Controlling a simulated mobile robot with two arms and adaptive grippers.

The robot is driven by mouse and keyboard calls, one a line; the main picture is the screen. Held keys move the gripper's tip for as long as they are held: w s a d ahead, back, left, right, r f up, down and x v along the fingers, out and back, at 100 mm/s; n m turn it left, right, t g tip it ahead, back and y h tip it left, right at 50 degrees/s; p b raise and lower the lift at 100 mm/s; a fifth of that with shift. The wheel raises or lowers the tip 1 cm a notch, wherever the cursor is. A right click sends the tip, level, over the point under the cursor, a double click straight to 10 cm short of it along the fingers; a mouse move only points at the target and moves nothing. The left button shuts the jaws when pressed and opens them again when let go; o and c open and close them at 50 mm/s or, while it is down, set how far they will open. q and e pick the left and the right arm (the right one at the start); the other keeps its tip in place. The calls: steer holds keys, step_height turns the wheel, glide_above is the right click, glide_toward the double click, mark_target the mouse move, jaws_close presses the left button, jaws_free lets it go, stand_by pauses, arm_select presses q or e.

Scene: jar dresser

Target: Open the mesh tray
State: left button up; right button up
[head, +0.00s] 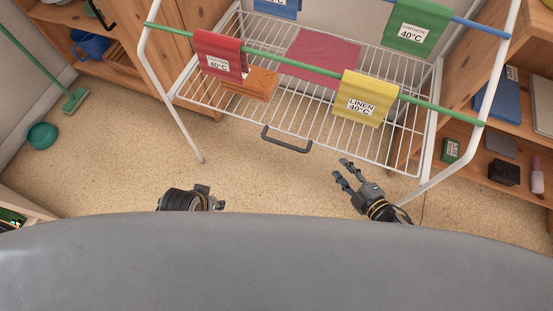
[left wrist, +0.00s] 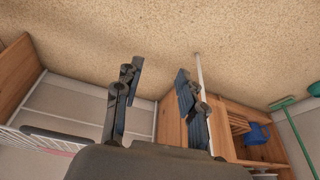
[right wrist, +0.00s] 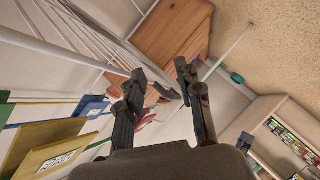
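The mesh tray (head: 235,118) is a white wire grid, low in a white drying rack, with a dark grey handle (head: 287,143) at its front edge. A dark red cloth (head: 322,57) lies on the tray. My right gripper (head: 342,169) is open and empty, just right of the handle and apart from it in the head view. My left gripper shows only partly in the head view, lower left of the handle. In the left wrist view its fingers (left wrist: 158,70) are open and empty, with the handle (left wrist: 60,136) off to the left.
Red (head: 218,55), yellow (head: 369,97) and green (head: 415,25) labelled cloths hang on the rack's bars. Slanted white rack legs (head: 175,110) flank the tray. Wooden shelves stand at both sides. The floor before the tray is clear.

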mark_target(283, 143)
arm_select(q)
step_height(283, 143, up, 5)
steer(key=s+t+b, duration=0.1)
steer(key=b, duration=0.7)
arm_select(e)
steer(key=s+a+r+n+g+y, duration=0.1)
steer(key=s+a+r+n+y, duration=0.15)
steer(key=a+n+y, duration=0.45)
steer(key=shift+n+h, duration=0.3)
steer(key=shift+h, duration=0.4)
steer(key=x, duration=0.8)
steer(key=b+x, duration=0.1)
steer(key=x, duration=0.4)
steer(key=shift+d+r, duration=0.1)
steer(key=shift+r, duration=0.25)
steer(key=shift+x, duration=0.8)
arm_select(q)
steer(key=w+d+r+t+h, duration=0.1)
steer(key=w+d+r+t, duration=0.1)
steer(key=w, duration=0.4)
steer(key=shift+w+r+t, duration=0.4)
steer(key=shift+r+t, duration=0.05)
steer(key=shift+t, duration=0.55)
arm_select(e)
steer(key=shift+c, duration=0.2)
jaws_close()
arm_select(q)
steer(key=shift+a, duration=0.1)
